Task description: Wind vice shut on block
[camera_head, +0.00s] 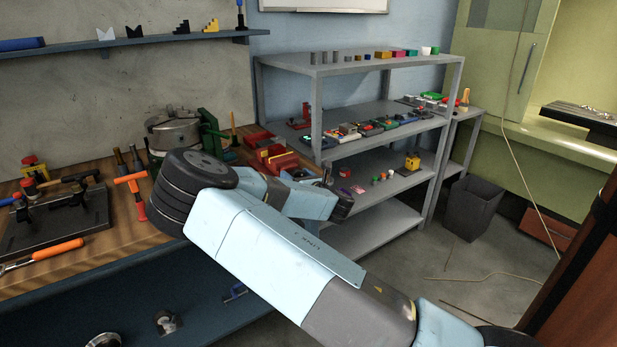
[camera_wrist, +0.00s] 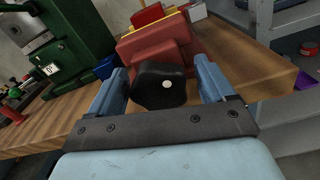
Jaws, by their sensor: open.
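The red vice (camera_head: 284,163) sits at the right end of the wooden bench in the head view. It also shows in the wrist view (camera_wrist: 158,48), at the top middle. A yellow piece (camera_head: 270,151) shows between its red parts; I cannot tell whether it is the block or how tightly the jaws sit on it. A dark lobed knob (camera_wrist: 160,88) with a pale centre is on the vice's near end. My gripper (camera_wrist: 163,78) is open, with one blue finger on each side of the knob. Gaps show beside it, and the knob is not gripped.
A green machine (camera_wrist: 75,40) stands left of the vice in the wrist view. The grey shelf unit (camera_head: 385,130) with several small parts stands to the right. An orange-handled tool (camera_head: 132,180) and other tools lie on the bench (camera_head: 125,220) at left.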

